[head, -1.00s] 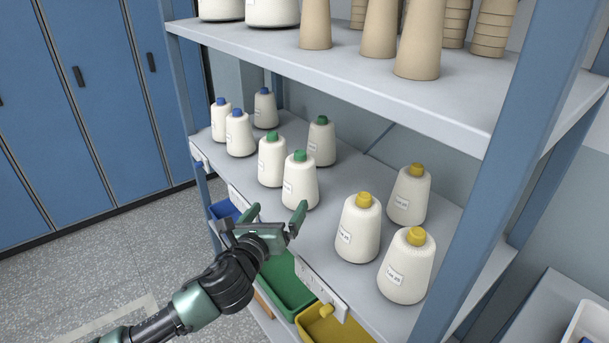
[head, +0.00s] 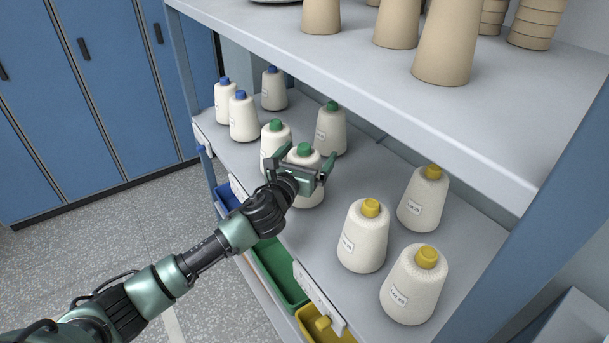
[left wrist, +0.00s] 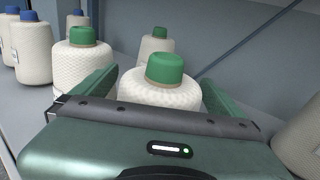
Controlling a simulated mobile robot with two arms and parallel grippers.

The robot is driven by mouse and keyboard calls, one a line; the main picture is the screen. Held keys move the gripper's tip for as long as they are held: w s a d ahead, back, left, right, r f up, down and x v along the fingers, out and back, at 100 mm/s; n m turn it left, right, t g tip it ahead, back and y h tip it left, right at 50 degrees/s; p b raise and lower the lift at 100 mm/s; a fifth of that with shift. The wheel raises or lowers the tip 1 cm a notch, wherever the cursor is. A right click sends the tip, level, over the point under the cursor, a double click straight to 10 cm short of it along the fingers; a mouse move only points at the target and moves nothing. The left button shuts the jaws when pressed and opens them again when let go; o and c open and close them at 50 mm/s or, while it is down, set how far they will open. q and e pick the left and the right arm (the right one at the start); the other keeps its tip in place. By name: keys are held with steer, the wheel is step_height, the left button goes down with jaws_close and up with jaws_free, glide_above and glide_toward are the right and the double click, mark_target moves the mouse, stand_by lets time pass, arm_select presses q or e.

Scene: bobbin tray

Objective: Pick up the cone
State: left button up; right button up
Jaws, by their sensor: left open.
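A white yarn cone with a green cap (head: 304,150) stands upright on the middle shelf; it also shows in the left wrist view (left wrist: 161,84). My left gripper (head: 304,168) is open, with a green finger on each side of this cone. The gripper hides much of the cone's body in the head view, and I cannot tell whether the fingers touch it. Another green-capped cone (head: 274,133) stands just to its left, and a third, greyer one (head: 331,132) stands behind. My right gripper is not in view.
Blue-capped cones (head: 243,121) stand at the left and yellow-capped cones (head: 364,240) at the right. The upper shelf (head: 400,110) with tan cones (head: 447,45) hangs over them. A green bin (head: 278,273) and a yellow bin (head: 325,327) sit below the shelf's front edge.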

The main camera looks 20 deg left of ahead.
arm_select(q)
steer(key=shift+w, duration=0.35)
steer(key=c, duration=2.1)
